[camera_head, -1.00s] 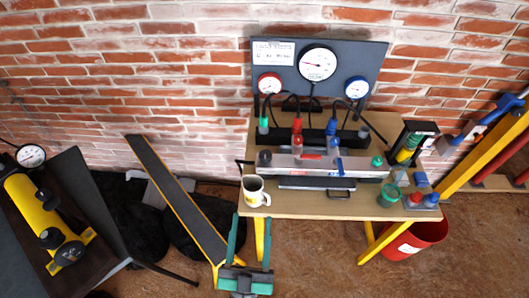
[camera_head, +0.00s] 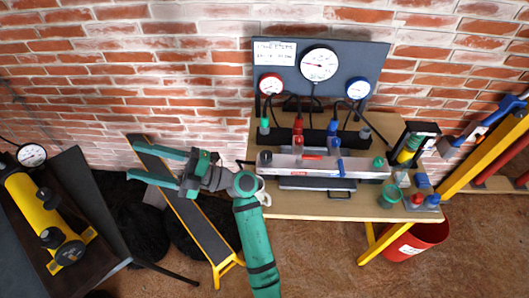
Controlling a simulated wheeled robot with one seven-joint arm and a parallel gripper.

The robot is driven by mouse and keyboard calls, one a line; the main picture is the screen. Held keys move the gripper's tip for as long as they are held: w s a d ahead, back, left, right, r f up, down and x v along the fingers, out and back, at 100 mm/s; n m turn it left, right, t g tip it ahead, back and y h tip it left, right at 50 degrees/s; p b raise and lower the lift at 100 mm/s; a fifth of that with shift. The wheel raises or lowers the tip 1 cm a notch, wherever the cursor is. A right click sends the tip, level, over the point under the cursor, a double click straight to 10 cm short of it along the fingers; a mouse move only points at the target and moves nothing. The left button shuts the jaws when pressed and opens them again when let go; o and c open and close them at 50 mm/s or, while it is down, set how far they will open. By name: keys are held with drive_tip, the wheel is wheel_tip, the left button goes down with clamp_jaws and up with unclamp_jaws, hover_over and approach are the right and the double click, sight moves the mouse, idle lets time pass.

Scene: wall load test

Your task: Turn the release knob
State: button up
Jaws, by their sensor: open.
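The bench holds a long grey metal block (camera_head: 350,168) with several coloured fittings. A green knob (camera_head: 378,163) stands at its right end and a black knob (camera_head: 265,157) at its left end. A red fitting (camera_head: 298,138) and a blue fitting with a lever (camera_head: 335,143) stand between them. I cannot tell which one is the release knob. My gripper (camera_head: 140,162) is open and empty, left of the bench over the narrow dark ramp, its fingers pointing left. It is well apart from all the knobs. My green arm partly hides the mug at the bench's left edge.
A dark panel (camera_head: 280,80) with three gauges stands behind the bench (camera_head: 300,208). A yellow cylinder (camera_head: 40,220) lies on a dark table at left. A red bucket (camera_head: 415,240) is under the bench's right side. A yellow beam (camera_head: 480,160) slants at right.

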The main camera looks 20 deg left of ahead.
wheel_tip(320, 180, down, 3)
drive_tip(key=w+a+n+h, duration=0.2)
drive_tip(key=h, duration=0.2)
drive_tip(key=m+t+h, duration=0.5)
drive_tip(key=t+h, duration=0.3)
drive_tip(key=h, duration=1)
hover_over(267, 155)
wheel_tip(267, 155, down, 7)
drive_tip(key=f, duration=1)
drive_tip(key=shift+w+a, duration=0.1)
drive_tip(key=shift+a, duration=0.2)
drive_tip(key=shift+d+f, duration=0.2)
drive_tip(key=shift+f, duration=0.2)
